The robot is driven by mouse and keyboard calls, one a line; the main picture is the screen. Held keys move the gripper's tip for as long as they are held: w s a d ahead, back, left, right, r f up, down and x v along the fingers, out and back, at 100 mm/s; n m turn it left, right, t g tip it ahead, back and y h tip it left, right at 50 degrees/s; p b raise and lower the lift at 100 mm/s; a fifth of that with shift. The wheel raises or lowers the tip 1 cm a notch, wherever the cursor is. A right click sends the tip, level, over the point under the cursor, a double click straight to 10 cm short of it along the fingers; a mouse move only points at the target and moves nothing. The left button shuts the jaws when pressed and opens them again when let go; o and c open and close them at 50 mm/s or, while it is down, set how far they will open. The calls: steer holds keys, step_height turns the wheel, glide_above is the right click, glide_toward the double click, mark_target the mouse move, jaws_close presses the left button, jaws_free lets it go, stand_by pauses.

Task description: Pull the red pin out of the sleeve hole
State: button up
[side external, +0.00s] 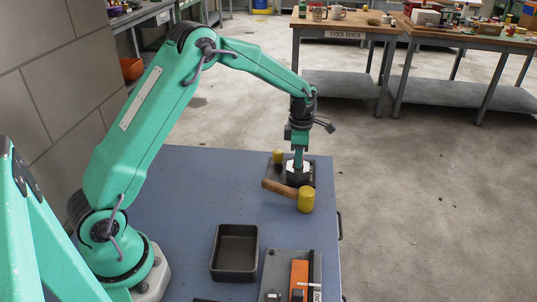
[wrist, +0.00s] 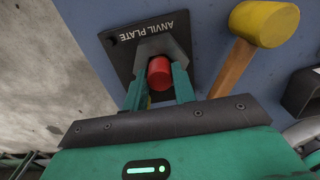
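The red pin (wrist: 159,73) stands in the dark sleeve (wrist: 166,45) on the black anvil plate (wrist: 120,38). In the side external view the sleeve (side external: 299,180) sits near the far right of the blue bench, and the pin is hidden. My gripper (wrist: 160,78) points down over the sleeve, with one green finger on each side of the pin. The fingertips lie close to the pin's sides; whether they press on it cannot be told. My gripper also shows in the side external view (side external: 298,164), low over the sleeve.
A mallet with a yellow head (side external: 305,199) and wooden handle lies just in front of the sleeve. Another yellow head (side external: 278,156) is behind it. An empty dark tray (side external: 235,252) and an orange piece (side external: 299,277) are nearer. The bench's middle is clear.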

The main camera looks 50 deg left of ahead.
jaws_close()
steer(key=shift+r, duration=0.75)
stand_by(0.4)
steer(key=shift+r, duration=2.25)
